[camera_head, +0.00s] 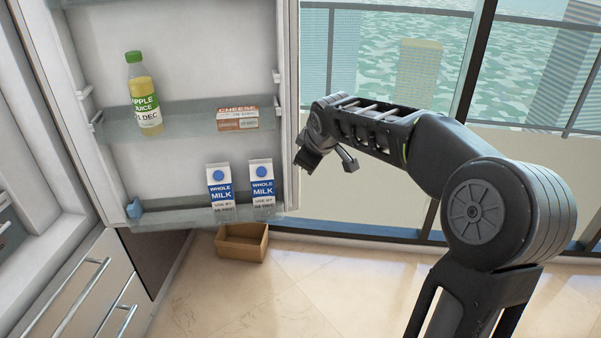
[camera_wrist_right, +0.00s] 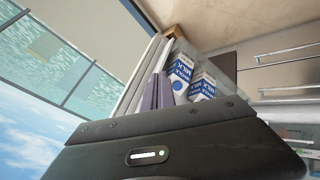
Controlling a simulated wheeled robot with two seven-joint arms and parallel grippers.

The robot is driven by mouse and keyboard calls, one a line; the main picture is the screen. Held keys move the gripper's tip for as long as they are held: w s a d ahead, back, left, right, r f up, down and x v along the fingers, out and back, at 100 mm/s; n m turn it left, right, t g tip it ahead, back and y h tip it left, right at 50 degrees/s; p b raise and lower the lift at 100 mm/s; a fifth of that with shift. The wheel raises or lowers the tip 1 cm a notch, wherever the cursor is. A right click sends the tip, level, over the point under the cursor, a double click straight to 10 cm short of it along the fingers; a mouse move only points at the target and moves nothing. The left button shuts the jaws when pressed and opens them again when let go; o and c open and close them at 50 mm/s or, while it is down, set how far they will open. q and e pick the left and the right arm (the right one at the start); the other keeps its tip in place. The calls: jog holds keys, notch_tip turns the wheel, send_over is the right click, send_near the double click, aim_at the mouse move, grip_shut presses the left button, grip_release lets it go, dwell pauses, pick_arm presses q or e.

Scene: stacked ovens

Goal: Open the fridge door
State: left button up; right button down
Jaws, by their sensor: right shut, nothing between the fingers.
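The fridge door (camera_head: 180,75) stands swung open in the head view, with its inner face and shelves toward me. Its free edge is at the right and the fridge body (camera_head: 60,225) is at the left. My right gripper (camera_head: 303,166) is at the door's free edge, beside the lower part of the door. It is shut and empty; whether it touches the edge I cannot tell. In the right wrist view, its fingers (camera_wrist_right: 157,92) show beside the door's shelf. The door's outer face and handle are hidden. My left gripper is not in view.
The door shelves hold a juice bottle (camera_head: 143,95), a cheese box (camera_head: 238,118) and two milk cartons (camera_head: 220,190) (camera_head: 262,187). An open cardboard box (camera_head: 242,243) lies on the floor below the door. Drawers (camera_head: 75,290) are at lower left; windows (camera_head: 400,70) are behind.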

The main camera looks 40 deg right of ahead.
jog(key=shift+s+d+r, duration=0.1)
jog(key=shift+s+r, duration=0.85)
jog(key=shift+r, duration=0.3)
jog(key=shift+w, duration=0.1)
jog(key=w+a+f+m+t+y, duration=0.25)
jog(key=w+a+f, duration=0.25)
jog(key=a+f, duration=0.25)
jog(key=s+a+f+m+g+y, duration=0.1)
jog(key=a+f, duration=0.5)
jog(key=f, duration=0.2)
jog(key=s+a+f+m+g+y, duration=0.1)
jog(key=a+f+m, duration=0.1)
jog(key=a+f, duration=0.5)
jog(key=s+a+f+m+g+y, duration=0.1)
jog(key=s+a+f, duration=0.3)
jog(key=s+f, duration=0.25)
jog(key=s+a+f+m+g, duration=0.1)
jog(key=s+a+f, duration=0.35)
jog(key=f, duration=0.35)
jog(key=s+a+f+g, duration=0.2)
jog(key=s+a+f, duration=0.2)
jog(key=s, duration=0.5)
jog(key=s+a+f+g+y, duration=0.1)
jog(key=s+a+f+g, duration=0.2)
jog(key=s, duration=0.7)
notch_tip(320, 180, down, 2)
jog(key=shift+a+f+n, duration=0.1)
jog(key=shift+a+n, duration=0.25)
